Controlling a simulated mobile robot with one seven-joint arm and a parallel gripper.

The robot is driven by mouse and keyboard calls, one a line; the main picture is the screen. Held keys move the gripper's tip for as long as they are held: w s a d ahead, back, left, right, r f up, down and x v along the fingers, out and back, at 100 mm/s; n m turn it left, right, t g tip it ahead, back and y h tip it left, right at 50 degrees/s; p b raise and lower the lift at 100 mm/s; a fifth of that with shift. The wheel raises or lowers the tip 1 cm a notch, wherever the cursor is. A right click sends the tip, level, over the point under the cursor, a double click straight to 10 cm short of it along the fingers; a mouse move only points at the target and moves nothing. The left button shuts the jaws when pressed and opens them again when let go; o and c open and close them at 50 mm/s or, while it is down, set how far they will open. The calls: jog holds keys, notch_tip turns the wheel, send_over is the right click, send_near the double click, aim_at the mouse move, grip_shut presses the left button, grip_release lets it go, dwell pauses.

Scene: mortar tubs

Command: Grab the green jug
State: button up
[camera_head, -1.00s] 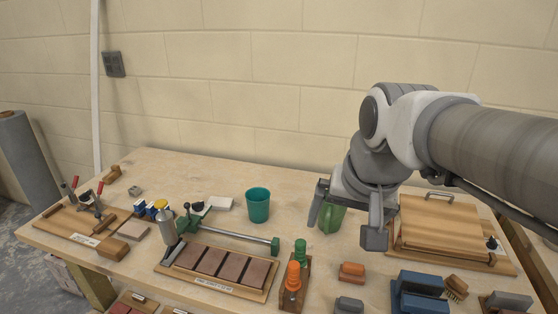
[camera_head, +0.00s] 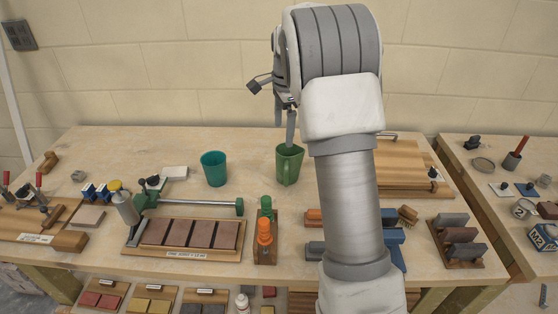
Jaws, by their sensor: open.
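The green jug (camera_head: 290,166) stands upright on the wooden workbench, right of centre, with its handle toward me. My gripper (camera_head: 274,112) is open above the jug, in front of the wall from my view. One finger points down, its tip at or just over the jug's rim. The other part, with a dark end, sticks out to the left, clear of the jug. I cannot tell whether the lower finger touches the jug or reaches inside it. My wrist hides the rest of the gripper.
A teal cup (camera_head: 214,170) stands left of the jug. A clamp bar and a tile board (camera_head: 190,236) lie front left. A wooden board (camera_head: 402,168) lies to the right, partly behind my arm.

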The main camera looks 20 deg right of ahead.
jog(key=m, duration=0.2)
send_over(286, 162)
notch_tip(286, 162, down, 5)
jog(key=shift+g, duration=0.3)
notch_tip(286, 162, down, 12)
jog(key=shift+w+r, duration=0.1)
jog(key=shift+w, duration=0.05)
jog(key=shift+s+f+p, duration=0.2)
jog(key=shift+f+p, duration=0.1)
jog(key=shift+f, duration=2.35)
grip_shut()
jog(key=shift+r, duration=0.1)
